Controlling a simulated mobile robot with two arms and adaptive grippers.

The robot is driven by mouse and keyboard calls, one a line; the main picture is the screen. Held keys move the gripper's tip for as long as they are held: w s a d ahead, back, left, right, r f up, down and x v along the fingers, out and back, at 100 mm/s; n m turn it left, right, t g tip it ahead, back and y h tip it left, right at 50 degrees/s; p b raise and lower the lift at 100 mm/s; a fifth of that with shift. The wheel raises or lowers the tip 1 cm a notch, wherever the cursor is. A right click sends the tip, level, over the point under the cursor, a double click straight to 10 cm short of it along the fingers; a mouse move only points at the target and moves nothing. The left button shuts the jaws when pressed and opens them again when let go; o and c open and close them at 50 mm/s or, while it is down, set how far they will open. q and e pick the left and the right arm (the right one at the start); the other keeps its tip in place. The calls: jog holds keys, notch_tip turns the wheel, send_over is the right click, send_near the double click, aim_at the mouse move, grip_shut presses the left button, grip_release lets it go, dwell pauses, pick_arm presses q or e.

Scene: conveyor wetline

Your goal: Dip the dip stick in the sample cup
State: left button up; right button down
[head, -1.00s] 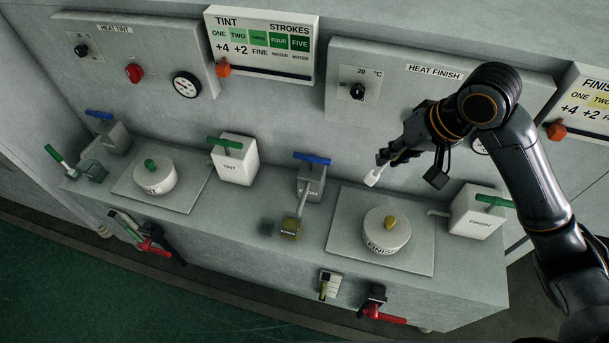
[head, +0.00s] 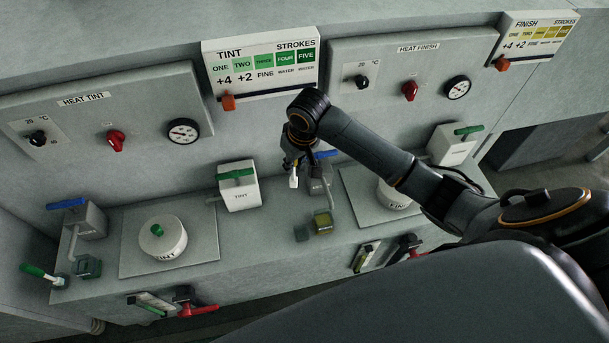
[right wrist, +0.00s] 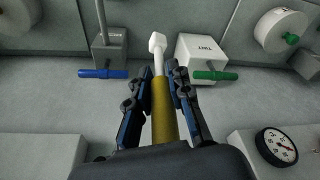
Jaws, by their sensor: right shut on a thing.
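My right gripper (head: 296,158) is shut on the dip stick, which has a white tip (head: 293,182). In the right wrist view the gripper (right wrist: 160,88) clasps the stick's yellow handle (right wrist: 163,112), with the white tip (right wrist: 157,42) pointing away from the fingers. The yellowish sample cup (head: 323,223) stands on the counter below and to the right of the tip; they are apart. My left gripper is not in view.
A grey box with a blue lever (head: 318,182) stands just behind the yellowish cup, partly behind my gripper. The white TINT box (head: 239,187) is to the left. My arm partly covers the FINISH pot (head: 393,196).

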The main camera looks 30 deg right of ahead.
pick_arm(q)
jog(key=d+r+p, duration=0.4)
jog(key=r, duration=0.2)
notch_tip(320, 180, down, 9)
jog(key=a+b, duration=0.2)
jog(key=b, duration=0.7)
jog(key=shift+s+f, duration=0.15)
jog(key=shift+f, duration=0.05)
pick_arm(e)
jog(key=shift+s+d+f+n+h, duration=0.3)
jog(key=shift+s+d+f+n, duration=0.5)
jog(key=shift+f, duration=3)
jog(key=shift+s+d+f+n+h, duration=0.4)
jog(key=shift+s+d+f, duration=0.65)
jog(key=shift+f, duration=2.7)
jog(key=shift+s+d+f+n+h, duration=0.2)
jog(key=shift+s+d+f+n, duration=0.6)
jog(key=shift+f, duration=3)
jog(key=shift+d, duration=0.15)
jog(key=shift+r, duration=0.1)
pick_arm(q)
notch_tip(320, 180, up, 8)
jog(key=p, duration=0.7)
jog(key=shift+p, duration=0.35)
pick_arm(e)
jog(key=w+v, duration=0.1)
jog(key=v, duration=0.6)
jog(key=shift+d, duration=0.3)
